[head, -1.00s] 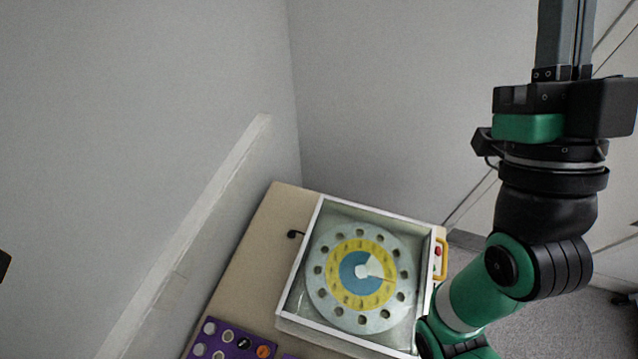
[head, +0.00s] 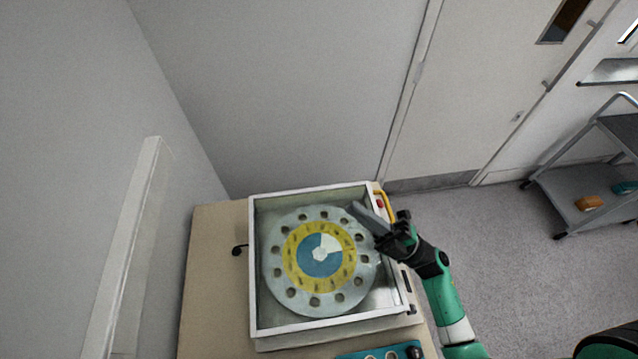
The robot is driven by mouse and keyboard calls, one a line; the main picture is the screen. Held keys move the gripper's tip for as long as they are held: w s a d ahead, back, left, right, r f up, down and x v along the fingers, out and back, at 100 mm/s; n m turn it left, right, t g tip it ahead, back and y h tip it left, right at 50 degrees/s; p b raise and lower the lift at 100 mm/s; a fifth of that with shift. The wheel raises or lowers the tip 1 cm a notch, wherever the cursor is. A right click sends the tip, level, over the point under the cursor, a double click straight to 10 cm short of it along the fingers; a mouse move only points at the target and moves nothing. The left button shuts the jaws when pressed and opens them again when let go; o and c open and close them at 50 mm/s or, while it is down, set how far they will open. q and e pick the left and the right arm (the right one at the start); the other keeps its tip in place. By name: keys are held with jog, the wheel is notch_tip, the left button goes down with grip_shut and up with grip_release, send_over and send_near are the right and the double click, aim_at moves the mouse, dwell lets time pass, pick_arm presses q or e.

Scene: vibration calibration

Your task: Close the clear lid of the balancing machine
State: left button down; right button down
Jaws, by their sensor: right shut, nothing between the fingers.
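The balancing machine (head: 330,339) stands on the bench, a white-framed box around a large grey disc (head: 290,225) with yellow and blue rings. The disc shows plainly inside the white frame. The clear lid is hard to make out, and I cannot tell whether it lies fully down. My right gripper (head: 360,217) is shut and empty, reaching from the right over the upper right edge of the frame, close to the handle. Contact is unclear. My left gripper is out of view.
The beige bench (head: 215,290) has bare space left of the machine, with a small black item (head: 239,250) there. A teal holder (head: 385,352) is at the bottom edge. A grey cart (head: 590,165) stands on the floor at right.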

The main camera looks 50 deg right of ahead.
jog(key=p+x, duration=0.2)
jog(key=x, duration=0.8)
jog(key=shift+r, duration=0.1)
